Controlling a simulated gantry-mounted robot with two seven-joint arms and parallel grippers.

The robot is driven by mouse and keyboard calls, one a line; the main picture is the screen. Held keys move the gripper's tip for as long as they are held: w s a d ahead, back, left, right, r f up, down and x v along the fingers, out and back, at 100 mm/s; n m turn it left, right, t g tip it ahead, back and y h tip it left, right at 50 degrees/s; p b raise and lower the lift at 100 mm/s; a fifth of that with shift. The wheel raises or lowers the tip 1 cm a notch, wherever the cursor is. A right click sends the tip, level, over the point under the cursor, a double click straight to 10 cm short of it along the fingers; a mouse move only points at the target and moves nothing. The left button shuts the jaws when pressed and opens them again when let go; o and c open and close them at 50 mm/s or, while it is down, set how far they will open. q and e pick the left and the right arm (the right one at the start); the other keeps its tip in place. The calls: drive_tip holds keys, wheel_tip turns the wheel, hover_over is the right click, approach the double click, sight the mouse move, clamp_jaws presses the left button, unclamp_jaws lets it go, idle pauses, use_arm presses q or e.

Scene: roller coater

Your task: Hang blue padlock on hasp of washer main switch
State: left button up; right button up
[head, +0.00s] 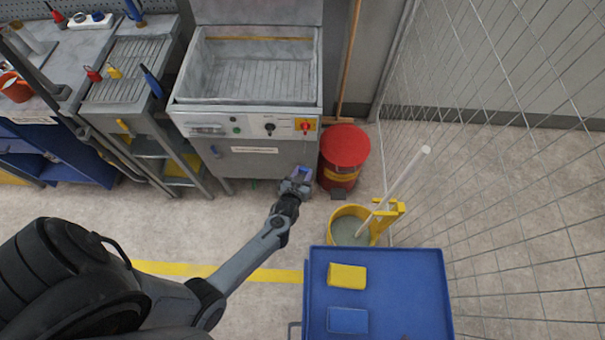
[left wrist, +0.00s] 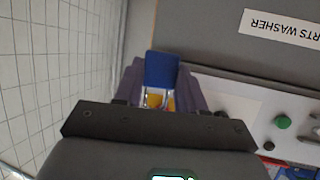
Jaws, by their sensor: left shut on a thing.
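The blue padlock (left wrist: 162,70) sits between the grey-purple fingers of my left gripper (left wrist: 160,88), with its metal shackle towards the gripper body. In the head view my left gripper (head: 298,180) is shut on it in front of the lower right of the parts washer (head: 245,152). The red main switch (head: 306,125) on its yellow plate is on the right of the washer's front panel, above and apart from the gripper. Its hasp is too small to make out. Yellow and red show behind the shackle in the wrist view; I cannot tell what they belong to. My right gripper is not in view.
A red drum (head: 344,150) stands right of the washer. A yellow mop bucket (head: 348,228) with a pale handle is in front of it. A blue cart (head: 400,295) is at the lower right. A wire mesh fence (head: 490,110) bounds the right. Floor left of the cart is clear.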

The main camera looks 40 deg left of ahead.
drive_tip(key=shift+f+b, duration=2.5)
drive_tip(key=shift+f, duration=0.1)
use_arm(q)
drive_tip(key=w+a+f, duration=0.1)
drive_tip(key=w+a, duration=0.4)
drive_tip(key=w, duration=0.2)
drive_tip(key=shift+a+f+b, duration=0.15)
drive_tip(key=shift+a+b, duration=0.15)
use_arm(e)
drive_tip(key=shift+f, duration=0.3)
use_arm(q)
drive_tip(key=shift+a+f, duration=0.1)
drive_tip(key=o, duration=1.1)
drive_tip(key=shift+o, duration=0.2)
